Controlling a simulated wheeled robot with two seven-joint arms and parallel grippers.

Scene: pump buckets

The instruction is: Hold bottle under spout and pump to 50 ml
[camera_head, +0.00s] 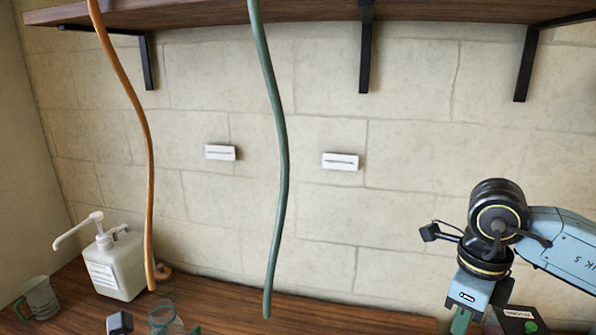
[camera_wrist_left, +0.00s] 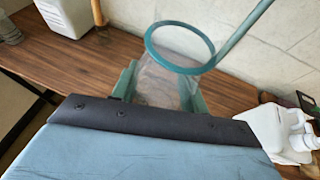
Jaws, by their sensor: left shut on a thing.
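A clear vessel with a teal rim (camera_wrist_left: 180,47) is held between the green fingers of my left gripper (camera_wrist_left: 165,88), which is shut on it. In the head view the clear vessel (camera_head: 165,316) is at the lower left, partly cut off by the frame. A white pump bottle (camera_head: 118,265) with a long spout (camera_head: 77,232) stands at the left, behind and left of the held vessel. The vessel is apart from that spout. Its level cannot be read. My right gripper (camera_head: 474,318) hangs at the lower right; its fingertips are cut off.
A clear cup (camera_head: 40,297) stands at the far left. An orange hose (camera_head: 149,190) and a green hose (camera_head: 279,190) hang down before the wall. A black box (camera_head: 522,320) is at the right. Another white container (camera_wrist_left: 280,130) shows in the left wrist view.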

